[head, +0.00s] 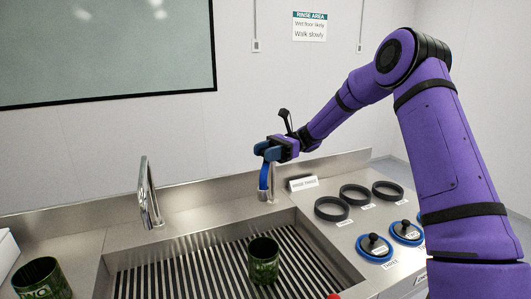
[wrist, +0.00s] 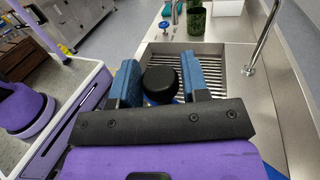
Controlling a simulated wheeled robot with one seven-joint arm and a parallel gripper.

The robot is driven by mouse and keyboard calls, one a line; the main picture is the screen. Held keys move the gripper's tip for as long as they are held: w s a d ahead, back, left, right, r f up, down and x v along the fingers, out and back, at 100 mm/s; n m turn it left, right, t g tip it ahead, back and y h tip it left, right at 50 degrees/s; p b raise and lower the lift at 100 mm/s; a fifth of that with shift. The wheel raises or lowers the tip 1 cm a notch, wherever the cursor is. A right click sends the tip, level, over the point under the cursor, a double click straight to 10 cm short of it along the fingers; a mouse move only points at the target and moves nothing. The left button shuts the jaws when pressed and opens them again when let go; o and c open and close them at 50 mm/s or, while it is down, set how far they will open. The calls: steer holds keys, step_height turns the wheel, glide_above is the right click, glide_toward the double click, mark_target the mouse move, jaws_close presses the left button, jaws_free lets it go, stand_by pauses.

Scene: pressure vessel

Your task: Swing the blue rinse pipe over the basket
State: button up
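The blue rinse pipe (head: 265,174) rises from a metal socket at the back right corner of the sink. My gripper (head: 268,151) is at its top. In the wrist view, a round black cap (wrist: 160,85) sits between the blue fingers of my gripper (wrist: 160,78). The fingers are apart, with a small gap at the cap's right side; contact on the left cannot be told. A green open-topped container, likely the basket, (head: 264,262) stands upright on the sink's slats, apart from the pipe. The lower pipe is hidden in the wrist view.
A silver tap (head: 149,193) stands at the sink's back left. The slatted sink floor (head: 195,266) is otherwise clear. Another green container (head: 40,281) is at the left. Black rings (head: 331,208) and blue-rimmed lids (head: 374,248) lie on the right counter. A low backsplash runs behind.

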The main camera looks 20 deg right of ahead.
steer(key=shift+o, duration=1.1)
steer(key=v, duration=1)
steer(key=shift+w+d, duration=0.2)
steer(key=shift+d, duration=0.15)
steer(key=s+a+r+n+t+h, duration=0.1)
steer(key=s+a+r+n+h, duration=0.15)
steer(key=s, duration=0.45)
steer(key=s+a+r+n+t+h, duration=0.1)
steer(key=s+a+r+t+h, duration=0.1)
steer(key=s+r+h, duration=0.3)
steer(key=s+a+r+n+t+h, duration=0.1)
steer(key=s+a+r+n+h, duration=0.1)
steer(key=s, duration=0.6)
steer(key=s+d+n+t+h, duration=0.3)
steer(key=s+n+t, duration=0.1)
steer(key=s, duration=0.7)
steer(key=s+d+n+t+h, duration=0.3)
steer(key=s+n+t+h, duration=0.1)
steer(key=s, duration=0.7)
steer(key=shift+d, duration=0.15)
